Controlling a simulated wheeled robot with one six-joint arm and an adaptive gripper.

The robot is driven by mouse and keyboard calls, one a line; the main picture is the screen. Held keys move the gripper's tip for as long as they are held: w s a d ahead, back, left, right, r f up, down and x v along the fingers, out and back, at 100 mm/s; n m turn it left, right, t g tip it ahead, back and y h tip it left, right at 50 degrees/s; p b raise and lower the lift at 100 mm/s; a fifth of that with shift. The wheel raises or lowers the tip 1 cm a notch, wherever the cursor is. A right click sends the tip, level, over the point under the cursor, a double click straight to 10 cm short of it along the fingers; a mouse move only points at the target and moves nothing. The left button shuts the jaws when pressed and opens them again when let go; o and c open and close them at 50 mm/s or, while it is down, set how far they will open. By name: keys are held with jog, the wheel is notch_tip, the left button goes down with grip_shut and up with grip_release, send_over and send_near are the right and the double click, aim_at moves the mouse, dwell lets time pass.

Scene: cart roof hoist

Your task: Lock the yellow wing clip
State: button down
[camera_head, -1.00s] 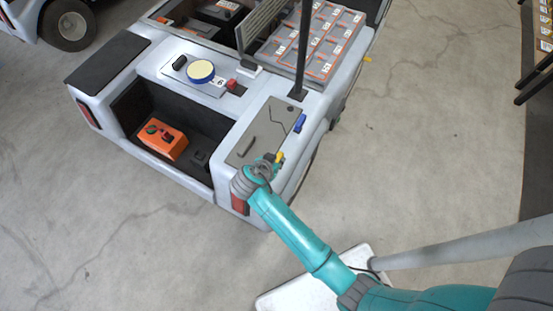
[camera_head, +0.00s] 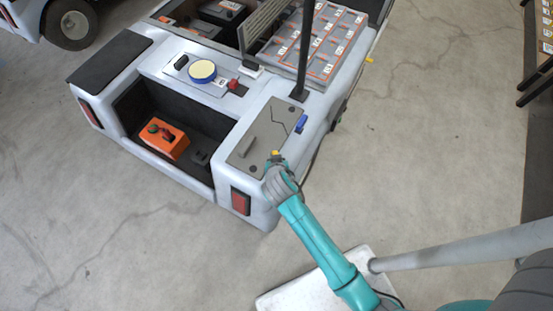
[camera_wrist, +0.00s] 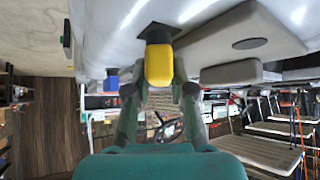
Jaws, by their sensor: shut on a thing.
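The yellow wing clip (camera_head: 275,153) sits at the front right edge of the grey panel on the cart's corner; only a small part shows past my gripper. My gripper (camera_head: 278,163) reaches the clip from the front. In the wrist view my gripper's fingers (camera_wrist: 159,92) close in around the yellow block's lower end. The exact contact is hard to see. I cannot tell whether the clip is locked.
The grey panel (camera_head: 262,134) has a blue clip (camera_head: 300,123) on its right edge. A black post (camera_head: 304,55) rises behind it. An orange box (camera_head: 167,138) sits in the open bay to the left. Clear floor (camera_head: 420,150) lies to the right.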

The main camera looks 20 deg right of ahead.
jog(key=n+y, duration=0.2)
jog(key=n, duration=0.1)
jog(key=n+y, duration=0.2)
jog(key=n, duration=0.1)
jog(key=shift+a+y, duration=0.15)
jog(key=shift+y, duration=0.15)
jog(key=n+y, duration=0.2)
jog(key=n, duration=0.1)
jog(key=shift+a, duration=0.2)
jog(key=shift+s+a+n+g+y, duration=0.1)
jog(key=shift+a+n+g+y, duration=0.1)
jog(key=shift+n+g+y, duration=0.65)
jog(key=shift+f+n+t, duration=0.1)
jog(key=shift+n+t, duration=0.15)
jog(key=shift+n, duration=0.2)
jog(key=c, duration=1)
grip_release()
jog(key=v, duration=1.2)
